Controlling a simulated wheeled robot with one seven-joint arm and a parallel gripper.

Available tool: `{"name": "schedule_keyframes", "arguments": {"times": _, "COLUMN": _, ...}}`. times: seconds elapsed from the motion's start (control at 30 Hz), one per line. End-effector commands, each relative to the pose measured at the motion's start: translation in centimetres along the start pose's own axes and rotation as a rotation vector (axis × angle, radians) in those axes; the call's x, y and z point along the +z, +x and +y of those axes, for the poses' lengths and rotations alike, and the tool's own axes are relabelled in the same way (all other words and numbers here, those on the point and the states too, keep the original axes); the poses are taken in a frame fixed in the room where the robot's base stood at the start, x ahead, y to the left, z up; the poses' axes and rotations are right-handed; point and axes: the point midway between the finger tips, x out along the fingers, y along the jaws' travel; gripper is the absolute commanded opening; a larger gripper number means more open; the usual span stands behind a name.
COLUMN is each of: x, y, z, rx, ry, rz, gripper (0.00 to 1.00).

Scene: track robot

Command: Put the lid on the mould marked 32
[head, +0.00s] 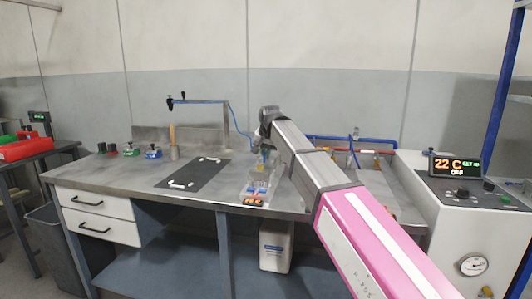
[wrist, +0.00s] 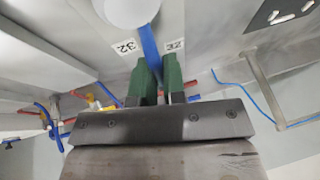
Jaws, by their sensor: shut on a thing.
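My gripper (wrist: 156,76) has its two green fingers close together, on either side of a narrow blue piece (wrist: 149,45). I cannot tell for certain whether this piece belongs to the lid. A pale tag marked 32 (wrist: 123,47) lies to its left and a second tag marked 32 (wrist: 175,44) to its right. A white round thing (wrist: 128,9) shows at the top of the wrist view, partly cut off. In the head view, my gripper is above the bench's right half, partly hidden by my arm. The mould marked 32 cannot be made out there.
The grey bench (head: 130,178) carries a dark mat (head: 196,178) with white pieces. Several small items with coloured knobs (head: 128,151) stand at the back left. A small coloured item (head: 255,188) sits near the front edge. A control box (head: 456,166) reading 22 C stands at right.

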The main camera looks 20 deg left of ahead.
Motion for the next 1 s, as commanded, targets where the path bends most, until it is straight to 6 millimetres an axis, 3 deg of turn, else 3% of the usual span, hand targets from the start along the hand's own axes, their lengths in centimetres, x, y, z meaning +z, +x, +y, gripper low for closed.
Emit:
{"name": "schedule_keyframes", "arguments": {"times": 0.4, "x": 0.1, "y": 0.3, "z": 0.0, "rx": -0.001, "ry": 0.0, "rz": 0.001, "gripper": 0.0}}
{"name": "schedule_keyframes", "arguments": {"times": 0.5, "x": 0.1, "y": 0.3, "z": 0.1, "rx": -0.001, "ry": 0.0, "rz": 0.001, "gripper": 0.37}}
{"name": "schedule_keyframes", "arguments": {"times": 0.53, "x": 0.1, "y": 0.3, "z": 0.1, "rx": -0.001, "ry": 0.0, "rz": 0.001, "gripper": 0.41}}
{"name": "schedule_keyframes", "arguments": {"times": 0.83, "x": 0.2, "y": 0.2, "z": 0.1, "rx": 0.0, "ry": 0.0, "rz": 0.0, "gripper": 0.41}}
{"name": "schedule_keyframes", "arguments": {"times": 1.0, "x": 0.1, "y": -1.4, "z": 0.1, "rx": -0.001, "ry": 0.0, "rz": 0.001, "gripper": 0.41}}
